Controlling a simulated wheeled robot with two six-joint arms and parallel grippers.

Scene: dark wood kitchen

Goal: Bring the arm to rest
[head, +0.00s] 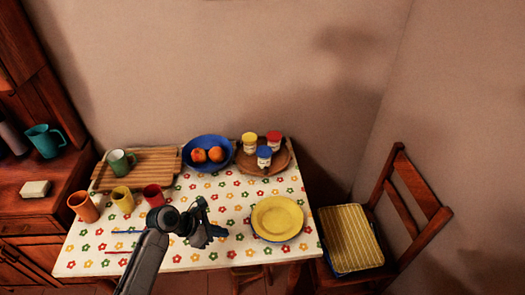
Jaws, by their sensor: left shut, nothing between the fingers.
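My left arm comes in from the bottom of the head view. Its gripper (212,232) is shut and empty above the front middle of the table (235,200), which has a flower-patterned cloth. The gripper is left of the yellow plate (277,217) and apart from it. My right gripper does not show.
A blue bowl (187,149) with fruit, a brown tray (284,161) with three jars, a wooden board (158,163) and several mugs, one yellow (123,199), stand on the table. A chair (408,203) is at right, a wooden cabinet (60,180) at left.

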